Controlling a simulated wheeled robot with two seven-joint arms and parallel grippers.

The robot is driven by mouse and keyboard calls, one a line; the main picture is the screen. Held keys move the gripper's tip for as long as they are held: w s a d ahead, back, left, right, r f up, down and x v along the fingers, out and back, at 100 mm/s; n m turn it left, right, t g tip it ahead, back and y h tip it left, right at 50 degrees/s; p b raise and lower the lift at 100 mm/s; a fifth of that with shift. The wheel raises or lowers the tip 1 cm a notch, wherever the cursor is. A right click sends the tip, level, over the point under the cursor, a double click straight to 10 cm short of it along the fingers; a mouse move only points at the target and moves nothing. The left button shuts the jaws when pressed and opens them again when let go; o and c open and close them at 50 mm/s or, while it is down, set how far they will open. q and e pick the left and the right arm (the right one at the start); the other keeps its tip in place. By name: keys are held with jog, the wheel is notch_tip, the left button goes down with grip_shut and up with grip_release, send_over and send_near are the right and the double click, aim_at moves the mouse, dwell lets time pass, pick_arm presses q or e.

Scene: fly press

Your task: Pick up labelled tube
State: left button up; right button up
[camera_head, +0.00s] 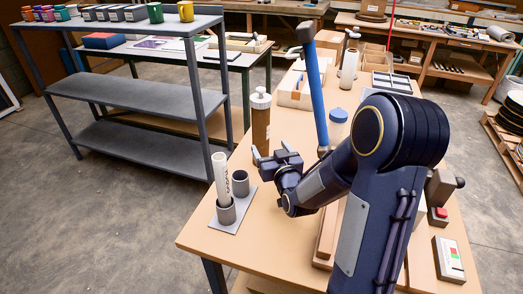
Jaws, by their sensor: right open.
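The labelled tube (220,178) is white with dark lettering. It stands nearly upright in the front one of two grey cups (226,214) on a small plate (243,215) at the table's left edge. The other grey cup (240,186) beside it looks empty. My right gripper (269,153) is open and empty, to the right of the tube and apart from it, with its fingers pointing left. My left gripper is out of view.
A brown bottle with a white cap (261,120) stands just behind my right gripper. A blue-handled bar (317,95) rises behind my arm. A control box (448,259) sits at the right. The table (225,246) is bare in front of the plate.

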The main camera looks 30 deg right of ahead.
aim_at(264, 137)
jog(key=x, duration=0.2)
jog(key=shift+w+r+p, duration=0.15)
jog(key=shift+w+p, duration=0.15)
jog(key=shift+w, duration=0.15)
jog(key=shift+w+d+r, duration=0.1)
jog(key=shift+w, duration=0.25)
jog(key=p+x, duration=0.2)
jog(key=x, duration=0.2)
jog(key=shift+w+r, duration=0.15)
jog(key=shift+w, duration=0.45)
jog(key=shift+c, duration=0.4)
jog(key=shift+t, duration=0.3)
grip_shut()
